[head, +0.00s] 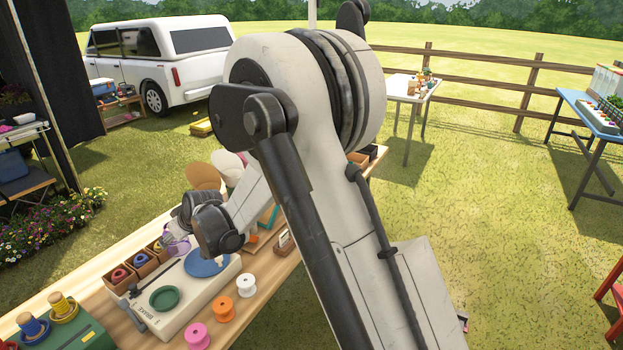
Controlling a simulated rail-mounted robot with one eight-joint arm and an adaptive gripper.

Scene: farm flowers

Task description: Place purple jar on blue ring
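A blue round piece (207,264), which looks like the blue ring, lies on the white board (190,312) on the wooden table. A small purple object (177,246), perhaps the purple jar, shows just left of my wrist, at the board's far left edge. My gripper (181,225) is low over that area, close to the purple object. My own wrist hides much of it, so I cannot tell whether its fingers are open or touch the purple object. Nothing is visible on top of the blue piece, though my wrist overlaps its far side.
A green round piece (165,298) lies on the board. Pink (197,335), orange (224,309) and white (246,285) spools stand along its right side. Brown boxes with coloured spools (141,258) stand left. A green box (72,331) is at front left.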

